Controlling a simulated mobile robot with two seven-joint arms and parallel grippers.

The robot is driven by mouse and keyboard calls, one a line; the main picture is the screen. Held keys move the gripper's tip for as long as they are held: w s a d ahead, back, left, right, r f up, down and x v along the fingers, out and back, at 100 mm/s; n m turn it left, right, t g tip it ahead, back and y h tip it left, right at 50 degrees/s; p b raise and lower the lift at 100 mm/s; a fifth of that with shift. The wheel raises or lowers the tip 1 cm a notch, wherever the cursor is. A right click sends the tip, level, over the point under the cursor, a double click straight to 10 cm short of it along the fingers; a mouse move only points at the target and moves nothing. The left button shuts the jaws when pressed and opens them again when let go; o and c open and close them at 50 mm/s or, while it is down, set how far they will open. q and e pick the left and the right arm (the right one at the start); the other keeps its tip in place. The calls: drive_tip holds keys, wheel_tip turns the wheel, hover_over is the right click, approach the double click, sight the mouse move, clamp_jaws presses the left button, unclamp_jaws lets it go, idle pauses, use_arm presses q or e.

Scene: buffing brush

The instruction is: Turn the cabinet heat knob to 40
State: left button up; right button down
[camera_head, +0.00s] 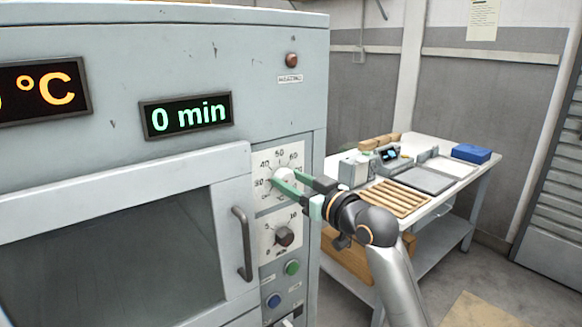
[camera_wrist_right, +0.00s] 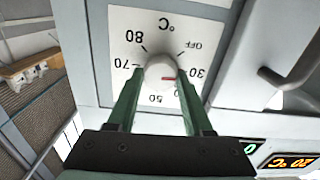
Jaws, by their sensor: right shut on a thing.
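The white heat knob (camera_head: 284,176) sits on the numbered °C dial plate (camera_head: 293,153) on the cabinet front. My right gripper (camera_head: 288,182), with green fingers, is shut on the knob. In the right wrist view the dial is upside down, and the fingers (camera_wrist_right: 160,80) stand on both sides of the knob (camera_wrist_right: 160,65). A red mark on the knob points right, roughly toward 30; the fingers hide part of the scale, including 40. My left gripper is not in view.
A dark timer knob (camera_head: 285,236) sits below the heat dial, with green (camera_head: 292,267) and blue (camera_head: 273,300) buttons under it. The door handle (camera_head: 242,244) is to the left. The timer display (camera_head: 187,115) reads 0 min. A workbench (camera_head: 440,200) stands right, behind my arm.

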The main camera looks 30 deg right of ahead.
drive_tip(key=m+p, duration=0.4)
drive_tip(key=shift+r+m+p, duration=0.2)
drive_tip(key=shift+m+p, duration=0.1)
drive_tip(key=shift+d+f+m+p, duration=0.15)
drive_tip(key=shift+m+p, duration=0.5)
drive_tip(key=shift+m, duration=0.55)
drive_tip(key=shift+f+m, duration=0.1)
drive_tip(key=shift+m, duration=1)
drive_tip(key=shift+c, duration=1.5)
unclamp_jaws()
